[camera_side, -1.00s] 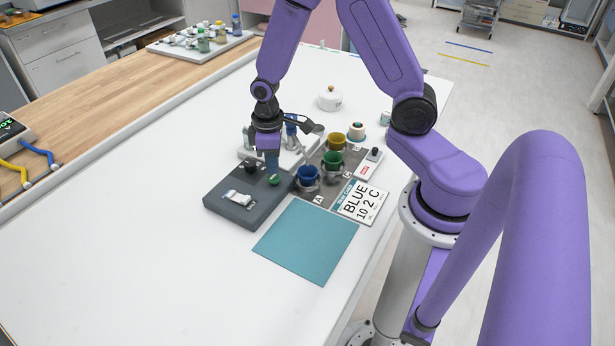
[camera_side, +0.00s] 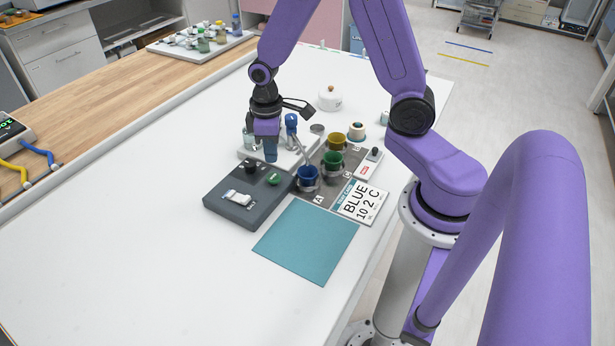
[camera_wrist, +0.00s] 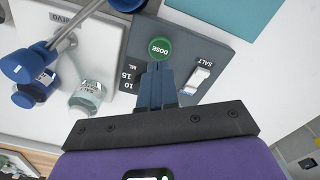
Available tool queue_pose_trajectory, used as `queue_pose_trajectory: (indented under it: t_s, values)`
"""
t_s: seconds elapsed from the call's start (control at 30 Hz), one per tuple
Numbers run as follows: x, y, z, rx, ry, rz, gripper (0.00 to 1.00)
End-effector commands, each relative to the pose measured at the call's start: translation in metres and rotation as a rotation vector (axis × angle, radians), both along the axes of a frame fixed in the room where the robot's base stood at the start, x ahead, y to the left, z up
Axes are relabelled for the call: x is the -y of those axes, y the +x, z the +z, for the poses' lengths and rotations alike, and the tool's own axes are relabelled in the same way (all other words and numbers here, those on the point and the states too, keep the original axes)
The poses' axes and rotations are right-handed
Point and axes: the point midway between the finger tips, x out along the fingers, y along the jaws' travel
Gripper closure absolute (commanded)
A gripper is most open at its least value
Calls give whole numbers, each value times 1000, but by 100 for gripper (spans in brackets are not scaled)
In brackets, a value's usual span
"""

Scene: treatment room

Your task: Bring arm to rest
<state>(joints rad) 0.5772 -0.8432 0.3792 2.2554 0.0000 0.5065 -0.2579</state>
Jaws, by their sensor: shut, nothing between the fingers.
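My gripper (camera_side: 270,152) is shut and empty. In the side view it hangs above the dark grey dosing box (camera_side: 225,209), apart from it, near the green DOSE button (camera_side: 274,179). In the wrist view the closed fingers (camera_wrist: 157,66) point toward the green DOSE button (camera_wrist: 160,47). The box also carries a black knob (camera_side: 251,166) and a white switch (camera_side: 240,197); the SALT label shows beside the switch in the wrist view.
Right of the box are blue (camera_side: 308,176), green (camera_side: 333,160) and yellow (camera_side: 337,141) cups on a dark mat. A BLUE 10 2 C card (camera_side: 361,201) and a teal square (camera_side: 306,243) lie in front. The left tabletop is clear.

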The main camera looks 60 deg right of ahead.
Motion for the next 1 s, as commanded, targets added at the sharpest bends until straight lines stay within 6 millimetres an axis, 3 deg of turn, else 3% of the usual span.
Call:
queue_pose_trajectory:
  t_s: [0.3, 0.7, 0.87, 1.0]
  values:
    - [0, 0, 23, 1, 1, 0, 100]
    - [-2, -2, 26, 1, 0, 7, 100]
    - [-17, -19, 38, 7, 3, 63, 100]
    - [-37, -49, 55, 11, 5, 150, 100]
